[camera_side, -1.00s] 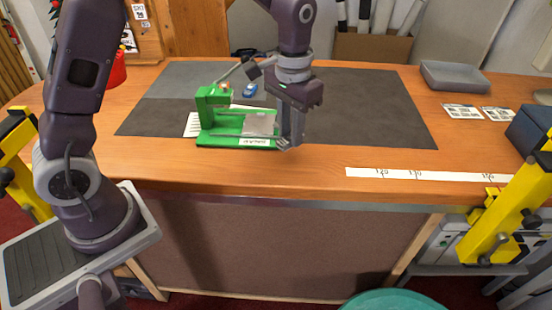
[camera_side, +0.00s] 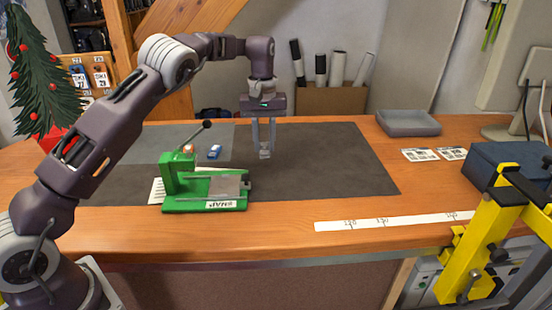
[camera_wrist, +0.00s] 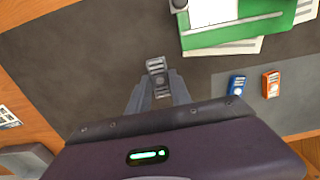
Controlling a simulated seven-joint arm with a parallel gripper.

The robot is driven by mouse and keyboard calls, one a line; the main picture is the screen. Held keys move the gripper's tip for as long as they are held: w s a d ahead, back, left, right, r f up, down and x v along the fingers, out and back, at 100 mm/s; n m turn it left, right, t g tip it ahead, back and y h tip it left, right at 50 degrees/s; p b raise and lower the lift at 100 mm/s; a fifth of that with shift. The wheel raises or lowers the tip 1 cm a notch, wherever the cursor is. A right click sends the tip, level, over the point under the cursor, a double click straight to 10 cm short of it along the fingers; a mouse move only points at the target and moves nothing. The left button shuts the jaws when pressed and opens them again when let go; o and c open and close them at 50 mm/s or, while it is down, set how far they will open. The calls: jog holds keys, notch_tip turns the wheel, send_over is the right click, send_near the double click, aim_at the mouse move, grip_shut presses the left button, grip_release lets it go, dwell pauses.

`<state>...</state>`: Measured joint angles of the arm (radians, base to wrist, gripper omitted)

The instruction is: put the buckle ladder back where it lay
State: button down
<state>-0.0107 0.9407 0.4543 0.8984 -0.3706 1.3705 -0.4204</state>
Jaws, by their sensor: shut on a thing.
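My gripper (camera_side: 264,147) points down over the dark mat, behind and to the right of the green press. It is shut on a small grey slotted piece, the buckle ladder (camera_side: 265,154). In the wrist view, the buckle ladder (camera_wrist: 156,66) sticks out past the fingertips of my gripper (camera_wrist: 161,88), its bars facing the camera. The fingers hide part of it. It appears to be held above the mat; the exact height is hard to tell.
The green press (camera_side: 205,204) with its raised lever stands on the mat's front left. Blue (camera_side: 215,152) and orange (camera_wrist: 270,84) small items lie near it. A grey tray (camera_side: 408,122), cards and a dark blue box (camera_side: 512,165) are at right. The mat's right half (camera_side: 335,165) is clear.

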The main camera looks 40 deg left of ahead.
aim_at(265, 148)
jog(key=shift+f, duration=2.4)
jog(key=shift+f, duration=0.1)
jog(key=c, duration=1.2)
grip_release()
jog(key=shift+o, duration=0.2)
notch_tip(265, 148, up, 12)
jog(key=shift+r, duration=0.15)
